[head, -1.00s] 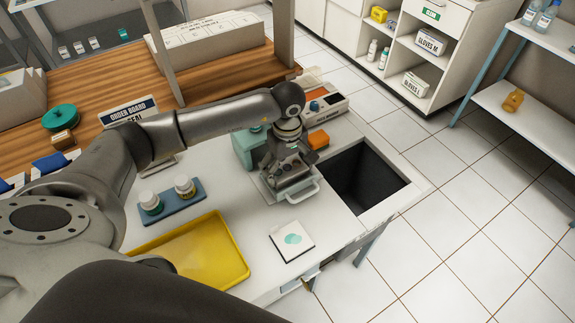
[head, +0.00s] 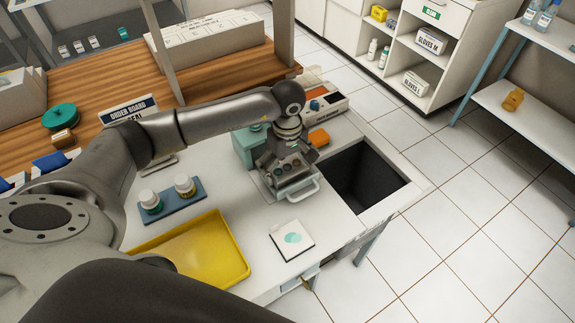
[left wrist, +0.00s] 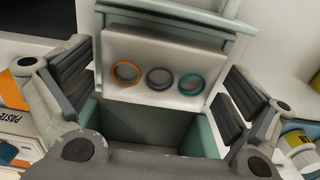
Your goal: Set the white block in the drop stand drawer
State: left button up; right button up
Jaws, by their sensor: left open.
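The white block (head: 291,168) has a row of three round wells, ringed orange, dark blue and teal in the left wrist view (left wrist: 158,72). It appears to lie in the pulled-out drawer (head: 308,188) of the teal drop stand (head: 244,150). The drawer's pale handle bar runs along the top of the left wrist view. My left gripper (head: 289,160) is above the drawer's stand side. Its fingers (left wrist: 160,95) are spread wide on both sides of the block, with gaps, and hold nothing. My right gripper is not in view.
A square bin opening (head: 368,180) is right of the drawer. A white pad with a teal mark (head: 292,239), a yellow tray (head: 238,268) and a blue holder with two bottles (head: 172,206) are in front and left. An orange item (head: 318,138) lies behind.

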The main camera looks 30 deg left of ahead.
aim_at(288, 170)
pick_arm(q)
notch_tip(288, 170, up, 12)
jog(key=b, duration=0.1)
dwell(0.6)
